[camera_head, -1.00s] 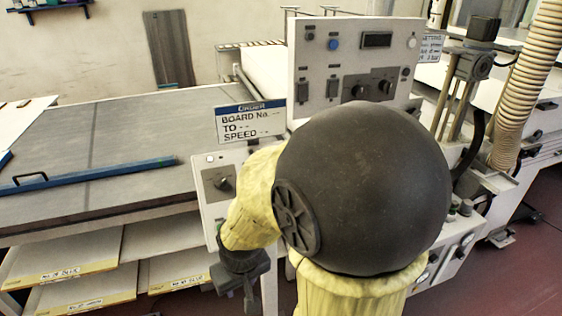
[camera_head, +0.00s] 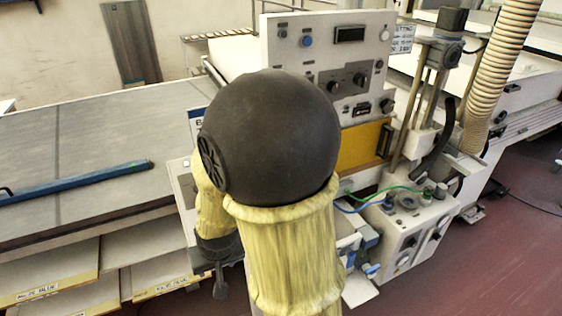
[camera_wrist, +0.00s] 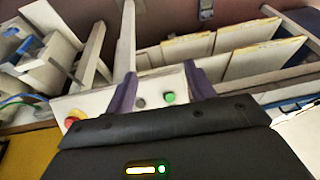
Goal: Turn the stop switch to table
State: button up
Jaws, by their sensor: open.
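In the head view, my gripper (camera_head: 219,278) hangs low at the left of the machine, in front of the white side panel (camera_head: 181,182). My arm hides most of that panel. In the wrist view, my gripper (camera_wrist: 162,84) is open and empty, with its purple fingers apart. Beyond the fingers lies a white panel with a green button (camera_wrist: 169,98), a grey round control (camera_wrist: 140,101) and a red button (camera_wrist: 72,119). I cannot tell which control is the stop switch; no table mark is readable.
A long grey table (camera_head: 90,140) with a blue bar (camera_head: 75,183) lies at the left, above shelves of boards (camera_head: 60,270). A ribbed hose (camera_head: 500,70) and a connector box (camera_head: 415,225) with cables stand at the right. Red floor is clear at the lower right.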

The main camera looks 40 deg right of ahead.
jog(key=w+d+r+m+t+h+p, duration=0.2)
jog(key=w+d+m+t+h+p, duration=0.2)
jog(key=w+d+m+p, duration=0.45)
jog(key=s+d+r+m+t+h+p, duration=0.1)
jog(key=s+d+r+m+h+p, duration=0.1)
jog(key=d+p, duration=0.3)
jog(key=s+d+r+m+t+h+p, duration=0.1)
jog(key=s+d+r+m+h+p, duration=0.1)
jog(key=d+r+m+h+p, duration=0.2)
jog(key=d+p, duration=0.2)
jog(key=p, duration=0.1)
jog(key=shift+s+d+r+t, duration=0.25)
jog(key=shift+d+r+t, duration=0.05)
jog(key=shift+r+t, duration=0.1)
jog(key=shift+w+f, duration=0.1)
jog(key=b+x, duration=0.5)
jog(key=b, duration=0.4)
jog(key=shift+a+f, duration=0.1)
jog(key=shift+f, duration=0.05)
jog(key=b, duration=0.4)
jog(key=shift+w+d, duration=0.25)
jog(key=shift+d, duration=0.15)
